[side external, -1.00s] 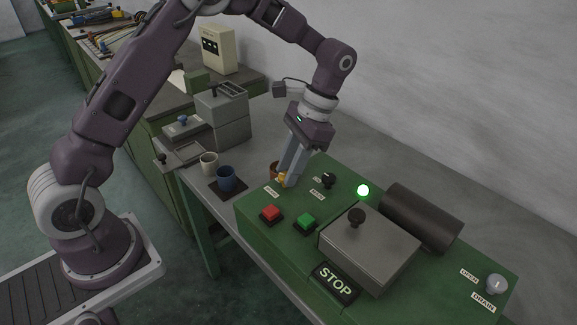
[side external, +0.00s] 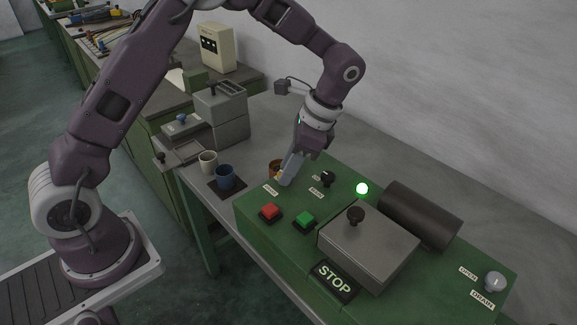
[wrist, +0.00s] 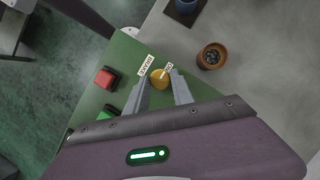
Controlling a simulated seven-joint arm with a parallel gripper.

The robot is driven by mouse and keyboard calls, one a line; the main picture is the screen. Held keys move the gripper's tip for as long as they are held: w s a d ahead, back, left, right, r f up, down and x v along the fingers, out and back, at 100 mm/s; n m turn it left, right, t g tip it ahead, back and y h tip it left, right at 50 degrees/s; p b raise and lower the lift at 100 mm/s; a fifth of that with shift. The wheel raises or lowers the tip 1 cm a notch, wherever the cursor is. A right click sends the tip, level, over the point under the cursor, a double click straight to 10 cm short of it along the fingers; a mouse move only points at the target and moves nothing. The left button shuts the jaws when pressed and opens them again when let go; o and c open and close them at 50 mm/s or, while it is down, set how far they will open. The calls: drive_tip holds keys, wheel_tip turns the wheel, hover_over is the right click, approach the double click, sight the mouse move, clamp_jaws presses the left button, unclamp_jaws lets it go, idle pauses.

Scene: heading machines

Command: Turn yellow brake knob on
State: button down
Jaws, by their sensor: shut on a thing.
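The yellow brake knob (wrist: 159,78) sits on the green panel between a BRAKE label (wrist: 146,66) and a smaller label (wrist: 168,66) that looks like ON. My gripper (wrist: 160,80) is shut on the knob, with one finger on each side of it in the wrist view. In the side external view my gripper (side external: 286,178) reaches down to the panel's far left corner and mostly hides the knob.
A brown pot (wrist: 212,56) stands close by the gripper.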

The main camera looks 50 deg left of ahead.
sight(301, 185)
drive_tip(key=c, duration=1.1)
unclamp_jaws()
drive_tip(key=shift+r, duration=0.1)
wheel_tip(301, 185, up, 13)
drive_tip(key=s+n+t+h, duration=0.1)
drive_tip(key=s+n+t, duration=0.1)
drive_tip(key=s+r+n+t, duration=0.1)
drive_tip(key=s+n+t, duration=0.1)
drive_tip(key=s, duration=0.4)
drive_tip(key=s+r+n+t+h, duration=0.1)
drive_tip(key=s+n+t, duration=0.1)
drive_tip(key=s, duration=0.5)
drive_tip(key=s+n+t+h, duration=0.1)
drive_tip(key=s+n+t, duration=0.1)
drive_tip(key=s, duration=0.5)
drive_tip(key=shift+a+r+n+t, duration=0.2)
drive_tip(key=shift+r+n+t, duration=0.2)
drive_tip(key=shift+n, duration=0.2)
